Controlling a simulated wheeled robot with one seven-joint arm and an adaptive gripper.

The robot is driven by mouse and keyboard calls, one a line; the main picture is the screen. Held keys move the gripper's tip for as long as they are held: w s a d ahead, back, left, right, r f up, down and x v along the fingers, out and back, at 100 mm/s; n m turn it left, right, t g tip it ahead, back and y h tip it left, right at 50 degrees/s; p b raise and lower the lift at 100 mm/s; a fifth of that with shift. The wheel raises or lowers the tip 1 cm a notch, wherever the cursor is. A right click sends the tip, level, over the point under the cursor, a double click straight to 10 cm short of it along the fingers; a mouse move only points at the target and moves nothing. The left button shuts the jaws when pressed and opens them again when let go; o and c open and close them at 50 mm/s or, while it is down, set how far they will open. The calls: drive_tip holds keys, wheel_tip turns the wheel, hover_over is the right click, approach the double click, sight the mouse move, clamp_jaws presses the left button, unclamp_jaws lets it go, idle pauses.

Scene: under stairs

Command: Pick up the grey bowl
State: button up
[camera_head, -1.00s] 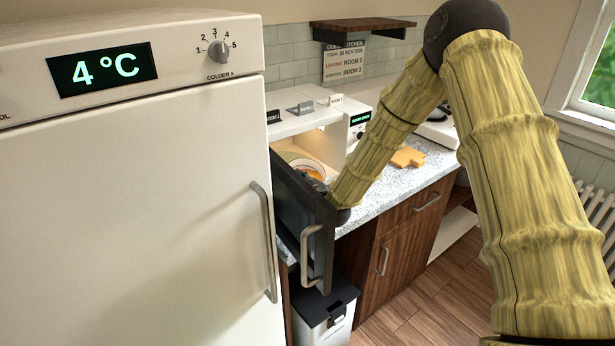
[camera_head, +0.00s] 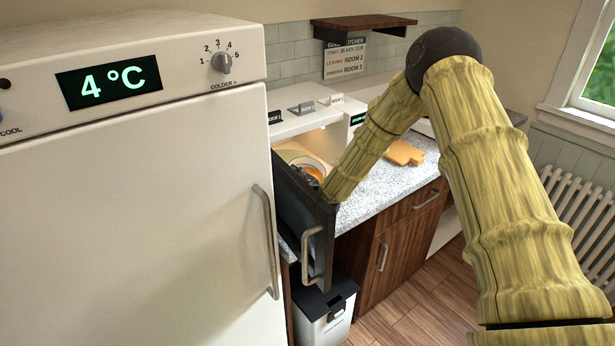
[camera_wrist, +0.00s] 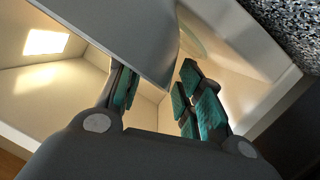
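In the wrist view a smooth grey curved surface, which looks like the grey bowl (camera_wrist: 115,35), fills the upper middle. Its lower edge reaches between the two teal-padded fingers of my gripper (camera_wrist: 156,72). The fingers stand apart, with a gap visible between the bowl's edge and the right finger; contact on the left finger cannot be told. In the head view my gripper is at the open microwave, mostly hidden by my forearm and the dark door (camera_head: 318,240). A pale round dish rim (camera_head: 292,157) with something orange shows inside the microwave.
The fridge (camera_head: 130,210) stands close on the left. The door hangs open beside my forearm. Orange-brown pieces (camera_head: 404,153) lie on the speckled counter (camera_head: 385,185) to the right. Small room signs (camera_head: 302,108) stand on the microwave. A bin (camera_head: 325,312) is below.

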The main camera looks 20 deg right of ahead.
clamp_jaws()
drive_tip(key=shift+r, duration=0.15)
idle(0.4)
drive_tip(key=shift+r+b, duration=1.05)
drive_tip(key=shift+r, duration=0.35)
drive_tip(key=shift+s+d+r, duration=0.1)
drive_tip(key=shift+s, duration=0.15)
drive_tip(key=f+b+v, duration=0.1)
drive_tip(key=b+v, duration=0.2)
drive_tip(key=v, duration=0.5)
drive_tip(key=f+b+v, duration=0.2)
drive_tip(key=b+v, duration=0.1)
drive_tip(key=v, duration=0.6)
drive_tip(key=shift+s+f, duration=0.15)
drive_tip(key=shift+s, duration=0.15)
drive_tip(key=shift+s+d, duration=0.1)
